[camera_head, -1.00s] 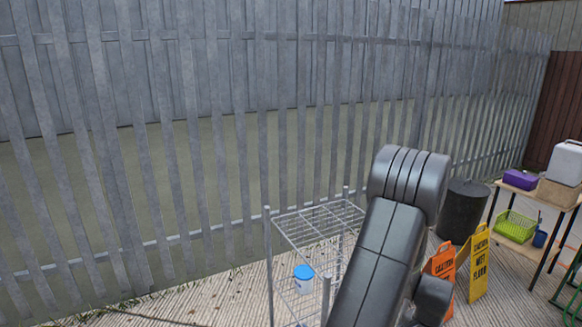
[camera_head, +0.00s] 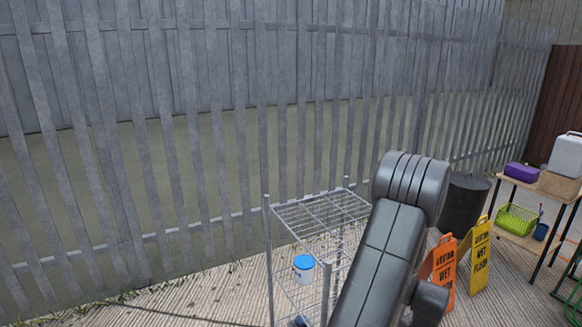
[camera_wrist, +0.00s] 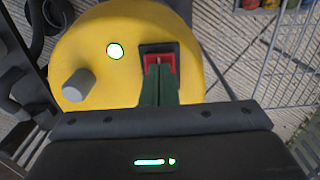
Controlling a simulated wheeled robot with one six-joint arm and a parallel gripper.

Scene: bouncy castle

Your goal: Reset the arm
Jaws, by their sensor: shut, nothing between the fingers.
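My arm (camera_head: 385,255) is bent in the lower right of the head view, in front of a wire rack. My gripper is hidden in the head view. In the wrist view my gripper (camera_wrist: 158,72) points away from the camera, its dark green fingers together and holding nothing. The fingers stand out over the dark bar along the bottom of that view.
A wire rack (camera_head: 268,250) with a blue-lidded white bucket (camera_head: 304,269) stands left of my arm. Orange (camera_head: 443,265) and yellow (camera_head: 480,255) caution signs, a black bin (camera_head: 464,203) and a loaded table (camera_head: 560,193) stand right. A metal fence (camera_head: 210,150) runs behind. Paving at lower left is mostly clear.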

